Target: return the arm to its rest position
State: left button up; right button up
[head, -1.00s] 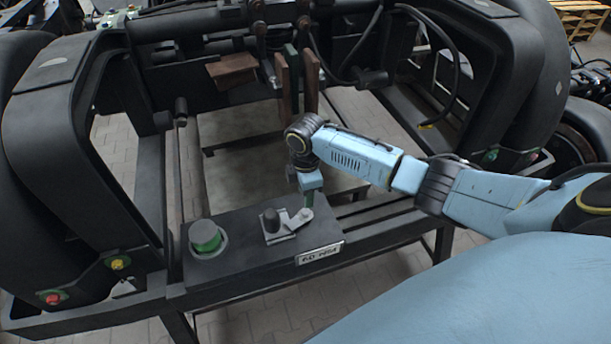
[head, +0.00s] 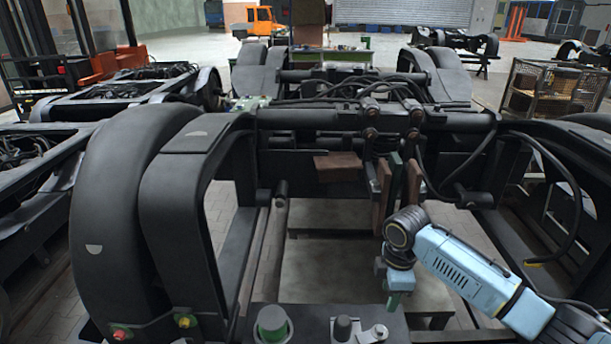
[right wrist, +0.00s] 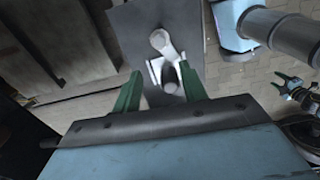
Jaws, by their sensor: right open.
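My right gripper (head: 393,301) is open and empty, with green fingers pointing down, above the black bench at the front of the bogie (head: 195,200). In the right wrist view its two green fingers (right wrist: 160,72) stand apart. Beyond them are a metal lever (right wrist: 160,40) and a dark knob (right wrist: 171,87) on the dark plate. The lever (head: 373,334) and knob (head: 343,327) also show at the bottom of the head view, apart from the gripper. What looks like my left gripper (right wrist: 287,80) is small at the right of the wrist view, its green fingers apart.
Brown pads (head: 381,195) hang behind my right arm, and a black cable (head: 575,215) loops at the right. The bogie's open middle (head: 325,260) has free room.

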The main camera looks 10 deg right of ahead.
jog(key=s+a+f+m+t+y, duration=0.2)
jog(key=s+a+f+m, duration=0.25)
jog(key=s+a, duration=0.75)
jog(key=s+d+r+m+t+h, duration=0.1)
jog(key=s+d+r+m, duration=0.1)
jog(key=s+m, duration=0.35)
jog(key=s+d+r+m+t+h, duration=0.1)
jog(key=s+d+r+m, duration=0.15)
jog(key=s, duration=0.65)
notch_tip(320, 180, down, 32)
jog(key=s+g+b, duration=0.1)
jog(key=g+b, duration=0.1)
jog(key=b, duration=0.5)
jog(key=s+d+f+b, duration=0.1)
jog(key=s+f+b, duration=0.2)
jog(key=s+f, duration=0.5)
jog(key=s+d+f+g+b, duration=0.1)
jog(key=s+d+f+b, duration=0.1)
jog(key=s+f, duration=0.7)
notch_tip(320, 180, down, 5)
jog(key=shift+d+f+b, duration=0.15)
jog(key=shift+b, duration=0.75)
